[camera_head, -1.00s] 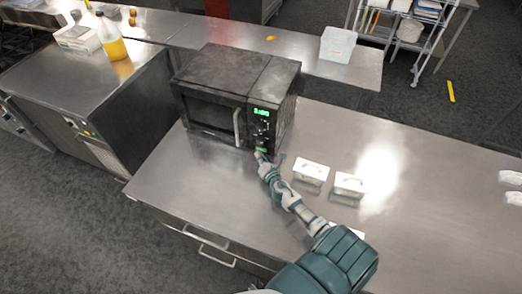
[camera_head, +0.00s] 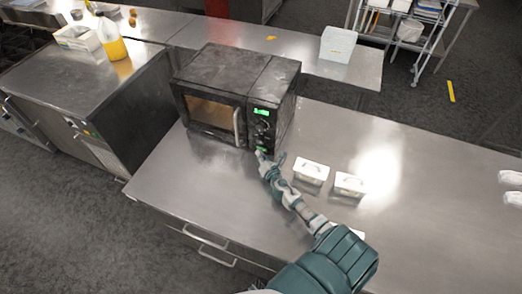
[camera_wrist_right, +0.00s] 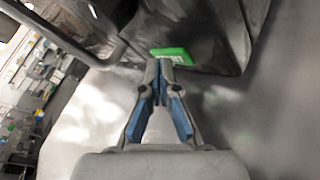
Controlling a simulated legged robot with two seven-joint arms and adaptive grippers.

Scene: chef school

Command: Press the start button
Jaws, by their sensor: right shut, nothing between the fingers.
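A black microwave (camera_head: 222,80) stands on the steel counter, its door shut and its window lit amber. Its control panel on the right has a green display (camera_head: 261,112) at the top and a green start button (camera_head: 261,149) at the bottom. The button also shows in the right wrist view (camera_wrist_right: 172,55), just beyond my fingertips. My right gripper (camera_head: 259,156) is shut and empty, its tips at the lower edge of the panel, at or very near the green button; I cannot tell whether they touch. My left gripper is not in view.
A bottle of yellow liquid (camera_head: 112,42) stands at the upper left. The counter's right part is largely clear.

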